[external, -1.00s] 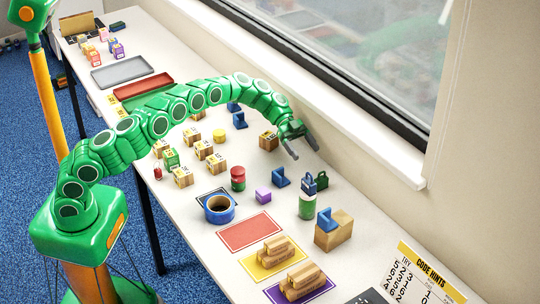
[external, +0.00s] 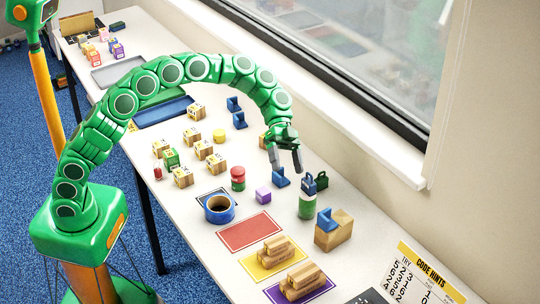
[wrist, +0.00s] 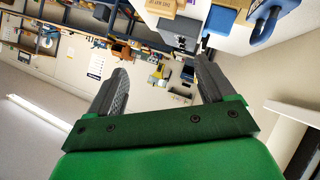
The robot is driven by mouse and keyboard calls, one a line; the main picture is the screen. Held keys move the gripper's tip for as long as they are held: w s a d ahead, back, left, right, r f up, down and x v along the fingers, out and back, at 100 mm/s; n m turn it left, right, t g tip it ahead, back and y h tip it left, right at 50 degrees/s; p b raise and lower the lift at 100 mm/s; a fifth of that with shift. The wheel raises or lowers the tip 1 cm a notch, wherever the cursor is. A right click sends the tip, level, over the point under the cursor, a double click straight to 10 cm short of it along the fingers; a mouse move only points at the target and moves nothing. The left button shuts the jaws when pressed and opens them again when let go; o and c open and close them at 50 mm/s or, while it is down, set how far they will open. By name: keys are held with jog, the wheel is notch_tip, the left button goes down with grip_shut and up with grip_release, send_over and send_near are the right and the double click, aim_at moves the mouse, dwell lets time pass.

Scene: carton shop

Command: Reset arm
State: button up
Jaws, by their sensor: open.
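My green arm arches over the table (external: 190,262) from its base at the lower left. My gripper (external: 286,171) hangs above the table's window side, with its two dark fingers spread apart and nothing between them. The tips are near a blue block (external: 281,178); I cannot tell the exact height. In the wrist view my gripper (wrist: 155,78) is also open and empty. That view is tilted and looks across the room toward shelves.
Several wooden cubes (external: 183,177), a red-topped can (external: 238,178), a purple cube (external: 263,195), a blue tape roll (external: 219,209) and a green-and-white jar (external: 306,206) stand on the table. A blue tray (external: 164,112) lies behind. The window wall bounds the far side.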

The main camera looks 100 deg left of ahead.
jog(key=s+d+r+n+g+y, duration=0.1)
jog(key=s+d+r+g+y, duration=0.15)
jog(key=s+d, duration=0.75)
jog(key=s+d+r+n+g+y, duration=0.1)
jog(key=s+d+r+g+y, duration=0.15)
jog(key=s+d, duration=0.75)
jog(key=s+a+f+n+y, duration=0.1)
jog(key=s+f+n+y, duration=0.1)
jog(key=s, duration=1.3)
jog(key=s+a+f+n+g+y, duration=0.1)
jog(key=s+a+f+n+y, duration=0.1)
jog(key=s, duration=1.4)
jog(key=shift+s+n+y, duration=0.3)
jog(key=shift+n+y, duration=0.3)
jog(key=shift+y, duration=0.6)
jog(key=shift+a, duration=0.1)
